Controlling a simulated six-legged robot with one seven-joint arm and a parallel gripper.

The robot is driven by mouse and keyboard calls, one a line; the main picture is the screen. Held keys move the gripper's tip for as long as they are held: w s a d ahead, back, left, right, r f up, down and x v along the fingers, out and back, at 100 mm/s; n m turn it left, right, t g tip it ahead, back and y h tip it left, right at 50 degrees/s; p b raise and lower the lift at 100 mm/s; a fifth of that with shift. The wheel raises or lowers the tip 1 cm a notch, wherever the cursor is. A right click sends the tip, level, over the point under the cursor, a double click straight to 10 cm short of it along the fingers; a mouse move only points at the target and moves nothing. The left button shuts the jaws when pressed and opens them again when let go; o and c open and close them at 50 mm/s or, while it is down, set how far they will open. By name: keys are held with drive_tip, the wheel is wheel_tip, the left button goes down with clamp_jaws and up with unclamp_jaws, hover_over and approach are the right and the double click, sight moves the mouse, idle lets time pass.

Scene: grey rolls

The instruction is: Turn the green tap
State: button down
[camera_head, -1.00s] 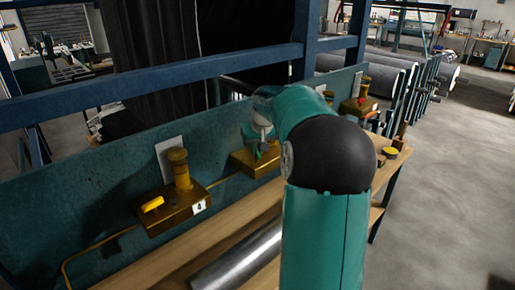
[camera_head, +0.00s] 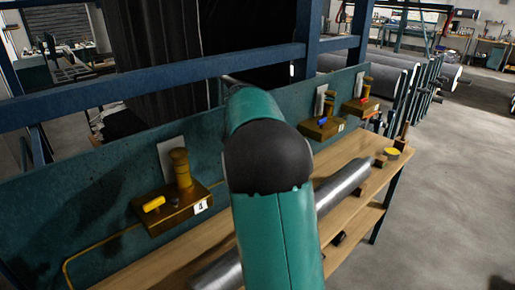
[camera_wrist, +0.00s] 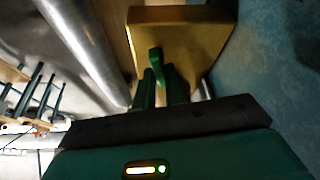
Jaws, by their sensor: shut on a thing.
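The green tap (camera_wrist: 155,58) shows in the wrist view as a small green handle on a golden-brown box (camera_wrist: 205,36). My gripper (camera_wrist: 164,76) is at the handle, with its two dark green fingers shut on it. In the head view my arm hides the green tap, its box and my gripper.
In the head view a yellow tap (camera_head: 154,203) is on box 4 at the left. A blue tap (camera_head: 323,120) and a red tap (camera_head: 362,100) are farther right along the teal panel (camera_head: 75,205). A metal roll (camera_head: 343,184) lies on the wooden bench (camera_head: 366,145).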

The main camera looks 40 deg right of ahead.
drive_tip(key=shift+m+g, duration=0.4)
drive_tip(key=shift+m, duration=0.6)
drive_tip(key=c, duration=1.5)
unclamp_jaws()
drive_tip(key=shift+o, duration=0.2)
drive_tip(key=shift+r, duration=0.1)
drive_tip(key=v, duration=1.3)
drive_tip(key=shift+a+r, duration=0.25)
drive_tip(key=shift+r, duration=0.1)
drive_tip(key=shift+w, duration=0.1)
